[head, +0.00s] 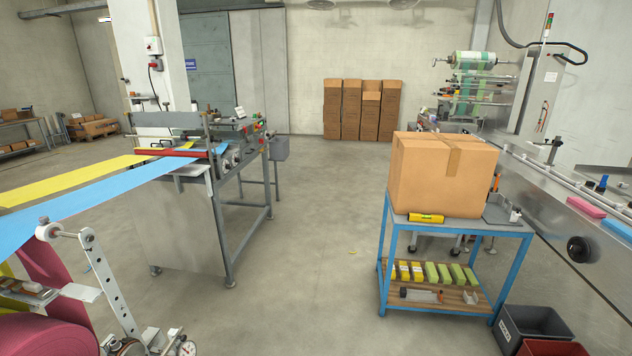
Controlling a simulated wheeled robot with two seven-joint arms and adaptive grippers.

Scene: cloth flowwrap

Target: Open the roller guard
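A cutting and feeding machine (185,232) on a grey metal frame stands left of centre. Yellow cloth (75,180) and blue cloth (95,205) run into it from the left. A red bar (160,152) lies across the cloth at the infeed, with a grey panel (165,120) above it. I cannot tell for sure which of these parts is the roller guard, or whether it is open. Neither of my grippers is in view.
A blue cart (460,228) with a cardboard box (440,172) stands at right, beside a conveyor (560,195). Dark and red crates (530,322) sit at lower right. A red cloth roll (45,335) and its stand fill the lower left.

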